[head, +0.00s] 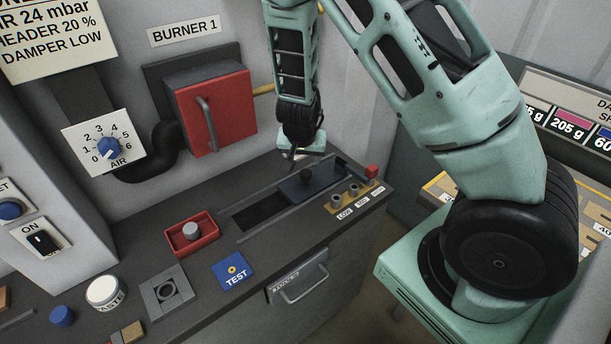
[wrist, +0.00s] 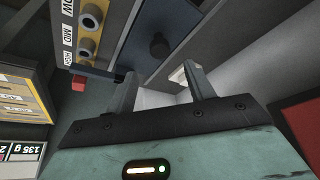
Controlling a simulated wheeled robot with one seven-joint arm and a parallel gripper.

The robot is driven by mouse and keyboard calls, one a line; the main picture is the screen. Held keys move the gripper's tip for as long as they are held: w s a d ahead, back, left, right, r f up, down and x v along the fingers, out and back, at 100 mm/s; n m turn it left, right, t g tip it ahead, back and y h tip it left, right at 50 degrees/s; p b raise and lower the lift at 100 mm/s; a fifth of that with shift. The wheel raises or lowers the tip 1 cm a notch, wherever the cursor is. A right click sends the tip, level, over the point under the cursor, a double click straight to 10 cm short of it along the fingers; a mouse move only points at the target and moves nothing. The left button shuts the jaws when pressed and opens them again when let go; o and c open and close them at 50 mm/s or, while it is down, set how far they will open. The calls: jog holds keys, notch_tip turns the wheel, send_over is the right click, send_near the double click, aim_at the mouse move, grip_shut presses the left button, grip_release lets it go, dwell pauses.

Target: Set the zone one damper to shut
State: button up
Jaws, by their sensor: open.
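The damper I take as zone one is a dark blue-grey slide plate (head: 312,184) with a short upright knob, set in a long slot in the bench top under the Burner 1 sign. The plate sits toward the slot's right end, and the slot's dark opening (head: 260,212) shows to its left. The plate (wrist: 140,45) and its round knob (wrist: 158,46) also show in the wrist view. My gripper (head: 301,155) is open and empty, pointing down just above and behind the knob. In the wrist view its two fingers (wrist: 162,88) stand apart, with the knob beyond them.
A brass strip (head: 354,197) with sockets lies along the slot, labelled low, mid and high. A red block (head: 371,171) is at the slot's right end. A red burner door (head: 215,110) stands behind left. A red tray (head: 193,234) and blue test plate (head: 233,271) lie in front.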

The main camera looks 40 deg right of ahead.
aim_at(306, 172)
jog(key=x, duration=0.8)
jog(key=shift+w+d+f, duration=0.1)
jog(key=shift+f, duration=0.15)
